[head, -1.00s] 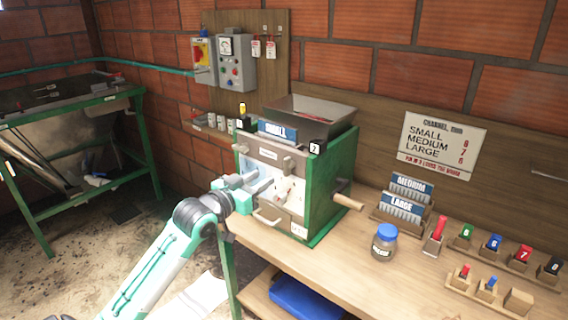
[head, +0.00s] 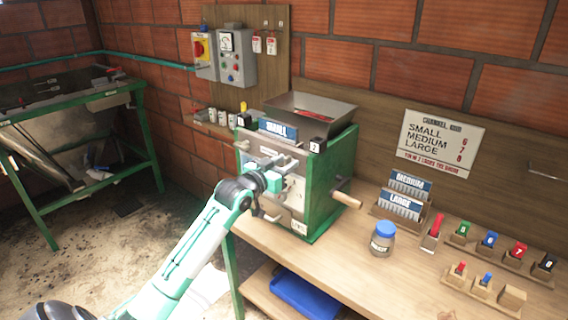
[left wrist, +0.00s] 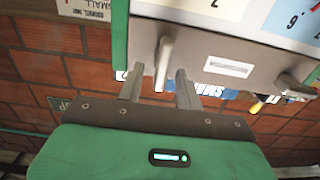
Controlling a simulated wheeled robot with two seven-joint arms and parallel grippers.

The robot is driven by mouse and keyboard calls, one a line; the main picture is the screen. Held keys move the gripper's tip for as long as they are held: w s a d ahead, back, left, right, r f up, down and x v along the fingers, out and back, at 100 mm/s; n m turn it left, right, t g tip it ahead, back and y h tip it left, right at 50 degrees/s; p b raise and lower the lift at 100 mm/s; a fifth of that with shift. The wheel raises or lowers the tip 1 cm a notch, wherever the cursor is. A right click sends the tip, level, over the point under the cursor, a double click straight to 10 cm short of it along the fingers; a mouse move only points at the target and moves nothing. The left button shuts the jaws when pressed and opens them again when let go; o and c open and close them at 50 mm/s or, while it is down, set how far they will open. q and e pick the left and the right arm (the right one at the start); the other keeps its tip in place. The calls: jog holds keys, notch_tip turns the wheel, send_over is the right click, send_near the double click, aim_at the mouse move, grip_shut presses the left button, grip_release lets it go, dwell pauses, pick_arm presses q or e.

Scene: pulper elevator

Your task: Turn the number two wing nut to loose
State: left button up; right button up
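The green pulper (head: 330,180) stands on the bench, with a number 2 tag (head: 314,147) at its upper right corner. In the left wrist view, which looks upside down, a grey wing nut (left wrist: 164,62) hangs from the metal bar near the green side; it appears to be the number two nut. My left gripper (left wrist: 159,78) is open, one finger on each side of this nut's tip, with gaps visible. A second wing nut (left wrist: 294,86) is at the right. In the head view my left gripper (head: 280,170) hides part of the pulper's front. My right gripper is out of view.
A wooden handle (head: 346,199) sticks out at the pulper's right. A jar (head: 383,238), plate racks (head: 403,200) and numbered blocks stand on the bench to the right. A control box (head: 237,62) is on the wall behind.

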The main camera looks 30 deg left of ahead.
pick_arm(q)
grip_shut()
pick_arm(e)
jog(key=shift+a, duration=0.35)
